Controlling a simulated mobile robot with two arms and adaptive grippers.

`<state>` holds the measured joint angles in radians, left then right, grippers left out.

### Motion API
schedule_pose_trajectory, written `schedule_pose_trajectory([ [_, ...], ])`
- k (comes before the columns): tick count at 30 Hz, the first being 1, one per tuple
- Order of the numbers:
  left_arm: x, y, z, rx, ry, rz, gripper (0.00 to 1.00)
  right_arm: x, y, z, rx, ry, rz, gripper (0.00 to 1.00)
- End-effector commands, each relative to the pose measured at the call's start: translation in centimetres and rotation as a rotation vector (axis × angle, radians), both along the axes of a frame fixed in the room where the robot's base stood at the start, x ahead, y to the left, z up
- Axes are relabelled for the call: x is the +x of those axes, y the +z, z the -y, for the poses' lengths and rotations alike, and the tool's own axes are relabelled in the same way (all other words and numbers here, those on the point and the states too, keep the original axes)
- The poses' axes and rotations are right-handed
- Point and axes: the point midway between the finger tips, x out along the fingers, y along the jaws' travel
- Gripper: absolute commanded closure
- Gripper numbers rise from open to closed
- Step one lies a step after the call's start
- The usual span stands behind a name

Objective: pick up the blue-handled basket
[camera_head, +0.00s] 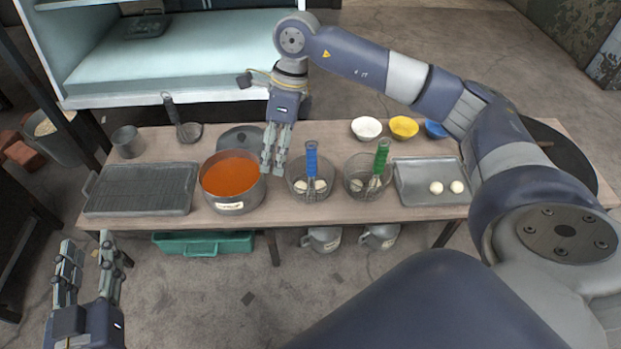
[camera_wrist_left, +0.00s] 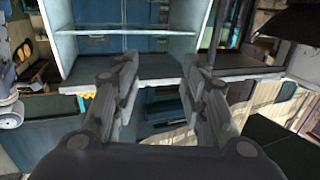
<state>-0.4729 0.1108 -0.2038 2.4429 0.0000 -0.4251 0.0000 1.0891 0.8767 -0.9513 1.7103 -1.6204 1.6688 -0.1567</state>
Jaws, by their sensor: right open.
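The blue-handled basket (camera_head: 311,187) stands on the table, its blue handle upright, with white pieces inside. A green-handled basket (camera_head: 368,182) stands just right of it, also with white pieces. My right gripper (camera_head: 273,167) hangs above the table, fingers pointing down, over the right edge of the pot and left of the blue-handled basket, apart from the blue handle. It holds nothing that I can see. My left gripper (camera_head: 88,258) is at the lower left, in front of the table, open and empty. Its fingers also show open in the left wrist view (camera_wrist_left: 165,85).
A pot of orange liquid (camera_head: 233,180) stands left of the blue-handled basket. A grey rack tray (camera_head: 140,190) is at the left end, a metal tray (camera_head: 415,183) with white balls at the right. Small bowls (camera_head: 403,127) stand behind. A green crate (camera_head: 204,244) lies under the table.

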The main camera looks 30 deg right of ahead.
Motion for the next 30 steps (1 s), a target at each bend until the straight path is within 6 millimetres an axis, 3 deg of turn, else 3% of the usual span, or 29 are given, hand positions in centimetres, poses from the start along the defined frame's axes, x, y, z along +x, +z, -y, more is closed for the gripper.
schedule_pose_trajectory([
  [1, 0.0, 0.0, 0.0, 0.000, 0.000, 0.000, 0.60, 0.7, 0.9, 3.2, -0.089, -0.030, 0.010, 0.51],
  [3, 0.0, 0.0, 0.0, 0.000, 0.000, 0.000, 0.60, 1.1, 1.8, 6.4, -0.182, -0.064, 0.012, 0.51],
  [7, 0.0, 0.1, 0.0, -0.002, -0.001, 0.010, 0.60, 1.3, 2.5, 9.4, -0.269, -0.099, 0.007, 0.51],
  [21, -0.5, 6.5, 0.8, -0.088, -0.020, 0.331, 0.60, 1.3, -2.3, 9.8, -0.281, -0.104, 0.006, 0.51],
  [30, -1.2, 8.3, 0.9, -0.114, -0.025, 0.426, 0.60, 1.4, -3.4, 9.8, -0.279, -0.103, 0.005, 0.51],
])
